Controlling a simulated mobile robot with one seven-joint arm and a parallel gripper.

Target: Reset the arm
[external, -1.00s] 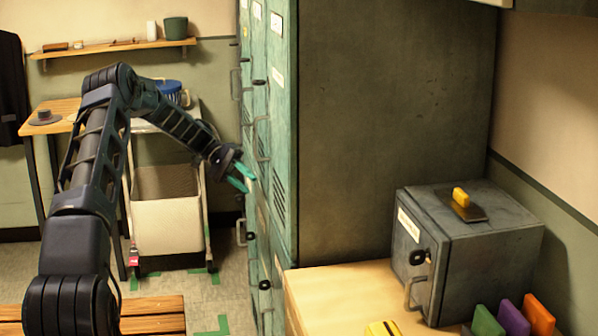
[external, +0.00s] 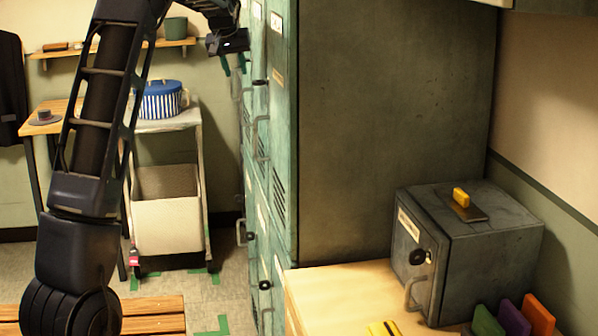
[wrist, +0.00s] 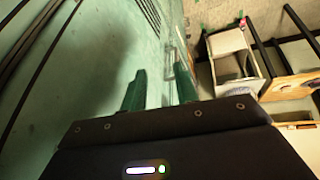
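My gripper (external: 234,64) is raised high beside the upper part of the green lockers (external: 282,150), at the top of the external view. Its teal fingers point down. In the wrist view my gripper (wrist: 161,88) shows two green fingers spread apart with nothing between them. The locker fronts (wrist: 75,70) fill the left of the wrist view, close to the fingers. I cannot tell whether the fingers touch the lockers.
A white cart (external: 168,225) with a blue-striped round box (external: 160,103) stands behind the arm. A grey metal box (external: 490,255) sits on a pale cabinet (external: 335,290) at the right. A wall shelf (external: 115,47) is at the back left. Floor between cart and lockers is clear.

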